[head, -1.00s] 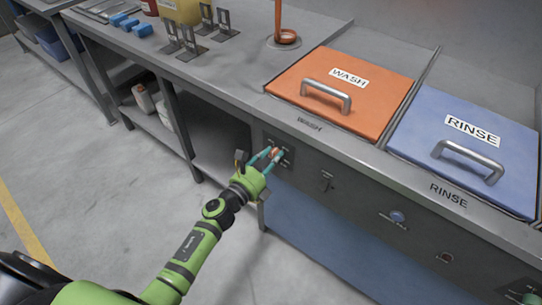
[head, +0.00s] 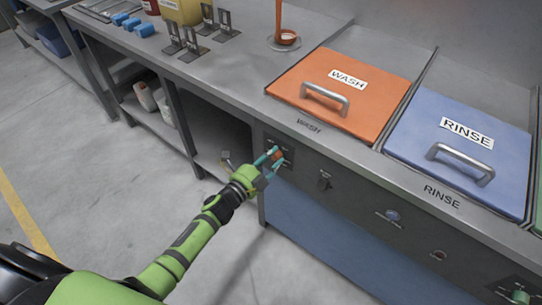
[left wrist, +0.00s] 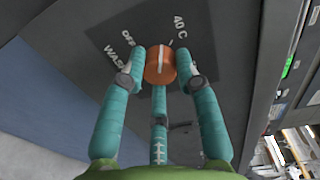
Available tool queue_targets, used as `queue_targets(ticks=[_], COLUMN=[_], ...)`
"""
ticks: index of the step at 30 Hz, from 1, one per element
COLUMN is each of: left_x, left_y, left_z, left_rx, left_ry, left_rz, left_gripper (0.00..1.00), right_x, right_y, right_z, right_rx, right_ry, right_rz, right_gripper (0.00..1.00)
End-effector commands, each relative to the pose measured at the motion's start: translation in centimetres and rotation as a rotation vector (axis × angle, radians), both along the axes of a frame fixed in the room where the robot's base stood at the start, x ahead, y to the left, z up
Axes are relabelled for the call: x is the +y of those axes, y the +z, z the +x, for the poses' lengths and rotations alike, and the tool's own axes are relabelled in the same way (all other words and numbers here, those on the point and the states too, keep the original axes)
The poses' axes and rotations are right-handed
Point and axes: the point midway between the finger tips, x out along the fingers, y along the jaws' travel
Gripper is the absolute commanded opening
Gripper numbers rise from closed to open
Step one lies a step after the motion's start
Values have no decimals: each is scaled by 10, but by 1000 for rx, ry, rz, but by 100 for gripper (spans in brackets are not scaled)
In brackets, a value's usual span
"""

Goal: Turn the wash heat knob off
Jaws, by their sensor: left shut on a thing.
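The wash heat knob (head: 277,154) is a round orange knob with a white pointer line, on the dark front panel below the orange WASH lid. In the left wrist view the knob (left wrist: 160,66) sits on a dark label plate marked WASH, OFF and 40 C. Its white line points between OFF and 40 C. My left gripper (head: 272,158) is shut on the knob. In the left wrist view its teal fingers (left wrist: 160,80) lie on both sides of the knob, with a third finger below. My right gripper is not in view.
A dark switch (head: 325,180), a blue button (head: 392,216) and a red button (head: 438,255) are further right on the panel. The counter edge (head: 230,96) runs above the knob. An open shelf space (head: 212,120) is left of it. The floor (head: 90,190) in front is clear.

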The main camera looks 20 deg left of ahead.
Motion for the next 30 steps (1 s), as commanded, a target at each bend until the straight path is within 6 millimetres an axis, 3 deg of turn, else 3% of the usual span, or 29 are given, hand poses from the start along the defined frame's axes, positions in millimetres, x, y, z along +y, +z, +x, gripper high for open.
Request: queue_targets(ticks=[30], left_x=[-2], left_y=[-1], left_z=[-1], left_rx=[310], left_ry=[-5], left_rz=[-841], left_gripper=[0], right_x=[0], right_y=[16], right_z=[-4], right_rx=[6], right_ry=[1], right_rz=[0], right_gripper=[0])
